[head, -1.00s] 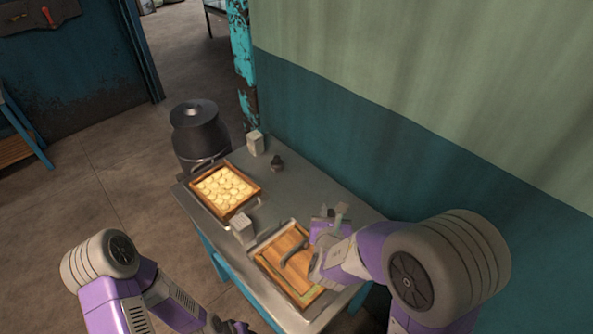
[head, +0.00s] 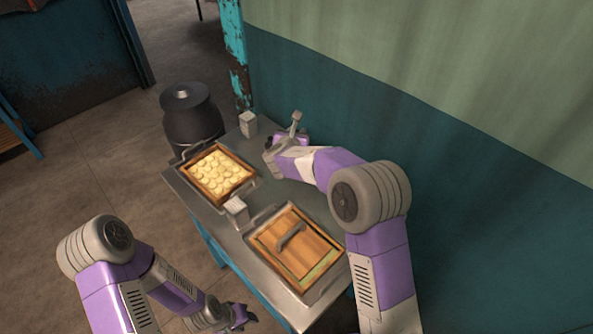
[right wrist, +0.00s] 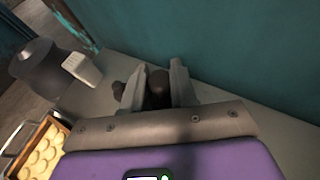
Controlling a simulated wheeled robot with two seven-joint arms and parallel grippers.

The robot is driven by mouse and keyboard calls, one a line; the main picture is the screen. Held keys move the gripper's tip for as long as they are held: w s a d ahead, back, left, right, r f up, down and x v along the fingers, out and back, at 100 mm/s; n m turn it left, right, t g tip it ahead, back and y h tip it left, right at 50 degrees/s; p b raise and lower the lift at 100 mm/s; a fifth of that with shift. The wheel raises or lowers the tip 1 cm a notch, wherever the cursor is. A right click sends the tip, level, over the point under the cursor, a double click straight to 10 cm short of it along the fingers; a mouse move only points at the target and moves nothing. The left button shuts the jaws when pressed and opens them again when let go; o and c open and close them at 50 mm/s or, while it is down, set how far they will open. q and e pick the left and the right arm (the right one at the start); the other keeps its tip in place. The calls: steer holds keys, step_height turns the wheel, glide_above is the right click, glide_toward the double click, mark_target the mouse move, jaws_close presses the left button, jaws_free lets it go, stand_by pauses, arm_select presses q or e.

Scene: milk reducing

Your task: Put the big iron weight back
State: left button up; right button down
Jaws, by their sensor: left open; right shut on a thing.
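The dark iron weight (right wrist: 158,92) shows between the two fingers of my right gripper (right wrist: 157,82) in the right wrist view. A second dark rounded shape (right wrist: 120,90) is just left of the fingers; I cannot tell whether it is part of the same weight. In the head view my right gripper (head: 270,150) is low over the back of the metal table (head: 228,248), near the wall, and mostly hides the weight. My left gripper (head: 240,318) is open and empty, off the table's front edge.
A wooden lid (head: 318,262) with a handle sits in the near tray. A wooden frame (head: 217,198) of round pale pieces lies at the left. Pale blocks stand at the back corner (head: 248,125) and between the trays (head: 236,210). A dark metal can (head: 190,115) stands beyond the table.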

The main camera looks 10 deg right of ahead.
steer(key=shift+w, duration=0.3)
steer(key=shift+f, duration=0.25)
step_height(320, 180, down, 9)
steer(key=b, duration=0.3)
steer(key=shift+w+f, duration=0.1)
steer(key=shift+f, duration=0.05)
steer(key=shift+f+b, duration=0.1)
steer(key=shift+b, duration=0.2)
steer(key=c, duration=0.9)
jaws_free()
steer(key=shift+f, duration=0.1)
